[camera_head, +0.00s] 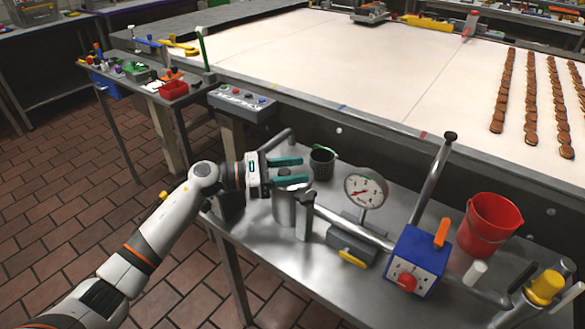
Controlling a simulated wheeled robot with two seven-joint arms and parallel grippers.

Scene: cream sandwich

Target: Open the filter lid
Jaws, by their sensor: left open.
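My left gripper (302,171) reaches in from the left, with its two teal fingers spread apart. The fingers are directly above or beside the top of an upright metal cylinder (284,208), which looks like the filter. My right gripper is not in view.
The steel table (262,232) also holds a dark cup (322,163), a round gauge (366,189), a slanted metal pipe, a blue box (418,258) with a red knob, and a red bucket (490,225). A white conveyor (330,60) runs behind.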

